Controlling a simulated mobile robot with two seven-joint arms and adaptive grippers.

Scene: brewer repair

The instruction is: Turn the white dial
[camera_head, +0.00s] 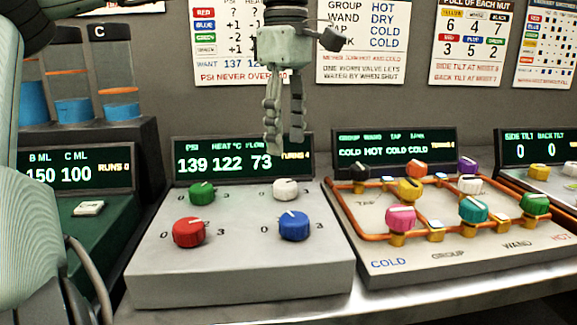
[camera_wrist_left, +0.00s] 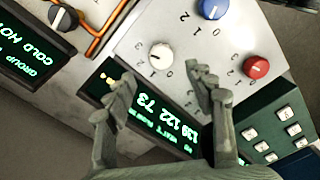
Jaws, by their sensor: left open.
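The white dial (camera_head: 285,188) sits at the back right of a grey panel box (camera_head: 240,268), with its number scale partly hidden. It also shows in the left wrist view (camera_wrist_left: 161,56), clear of the fingers. My left gripper (camera_head: 284,143) is open and empty. It hangs fingers down above and behind the white dial, in front of the green-lit display (camera_head: 215,161), apart from the dial. The display reads 139, 122 and 73. In the left wrist view the two fingers (camera_wrist_left: 164,80) are spread, with the display between them. My right gripper is not in view.
A green dial (camera_head: 202,193), a red dial (camera_head: 188,233) and a blue dial (camera_head: 294,226) share the panel. To the right stands a board with orange pipes and several coloured knobs (camera_head: 401,217). Posters hang on the wall behind. The panel's front is clear.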

